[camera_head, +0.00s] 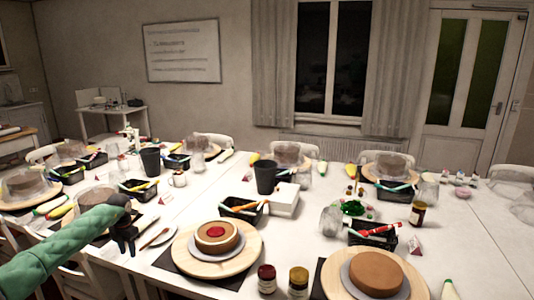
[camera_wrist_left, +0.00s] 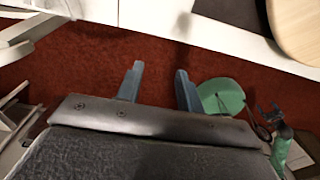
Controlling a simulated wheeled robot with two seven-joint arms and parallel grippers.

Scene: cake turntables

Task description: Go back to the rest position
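My left gripper (camera_head: 124,228) hangs at the end of my green arm, over or just beside the near-left edge of the white table, left of a wooden spoon (camera_head: 155,238). In the left wrist view the two blue-grey fingers of my left gripper (camera_wrist_left: 160,75) stand apart with nothing between them. Red floor shows beyond them, and the table edge is at the top. A small dark gripper on a green arm at the right of that view appears to be my right gripper (camera_wrist_left: 268,113); it is too small to judge. The head view does not show it.
A cake with a red centre (camera_head: 215,232) stands on a round wooden turntable (camera_head: 250,255). A plain brown cake (camera_head: 376,272) stands nearer on the right. Jars, black bins, cups and other cakes crowd the white table. Chairs (camera_head: 85,280) stand at its near-left side.

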